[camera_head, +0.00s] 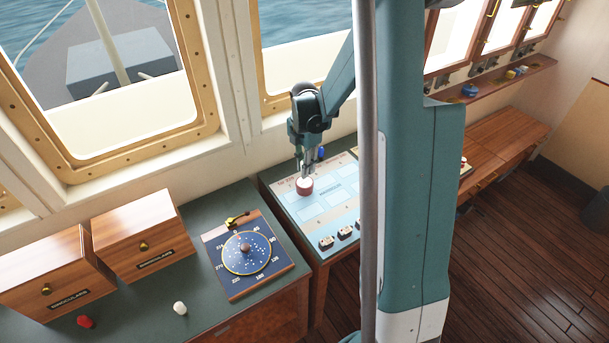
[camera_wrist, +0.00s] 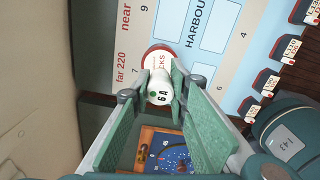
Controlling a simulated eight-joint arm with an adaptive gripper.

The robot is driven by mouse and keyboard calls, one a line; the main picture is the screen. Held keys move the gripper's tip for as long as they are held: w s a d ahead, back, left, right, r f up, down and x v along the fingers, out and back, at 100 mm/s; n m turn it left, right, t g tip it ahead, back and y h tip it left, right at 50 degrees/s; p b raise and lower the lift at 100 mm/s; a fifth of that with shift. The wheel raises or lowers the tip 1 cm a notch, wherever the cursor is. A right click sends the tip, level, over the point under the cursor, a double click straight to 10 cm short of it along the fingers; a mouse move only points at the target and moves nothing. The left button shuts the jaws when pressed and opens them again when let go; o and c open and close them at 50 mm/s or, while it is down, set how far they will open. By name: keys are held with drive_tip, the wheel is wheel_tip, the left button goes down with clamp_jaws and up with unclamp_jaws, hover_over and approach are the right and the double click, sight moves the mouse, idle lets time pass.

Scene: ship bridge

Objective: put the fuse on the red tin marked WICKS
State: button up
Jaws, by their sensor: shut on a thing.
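My gripper (camera_head: 306,172) points down over the far-left part of the chart board. In the wrist view my gripper (camera_wrist: 161,92) is shut on a white fuse (camera_wrist: 159,92) marked 6 A with a green dot. The red tin (camera_head: 305,187) has a pale top and stands on the board right below the fingers. In the wrist view the tin (camera_wrist: 161,54) shows a red rim and letters ending in CKS, partly hidden by the fuse. The fuse is over or against the tin's near edge; I cannot tell whether they touch.
The chart board (camera_head: 335,208) carries several small dark-and-white blocks (camera_head: 345,233) along its near edge. A blue item (camera_head: 321,152) stands close behind my gripper. A blue dial board (camera_head: 247,254), two wooden boxes (camera_head: 143,236), a white piece (camera_head: 180,308) and a red piece (camera_head: 86,321) lie left.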

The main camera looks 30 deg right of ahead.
drive_tip(key=shift+f, duration=2.05)
drive_tip(key=shift+f, duration=0.2)
drive_tip(key=o, duration=0.9)
drive_tip(key=shift+r, duration=0.25)
drive_tip(key=shift+r, duration=5.95)
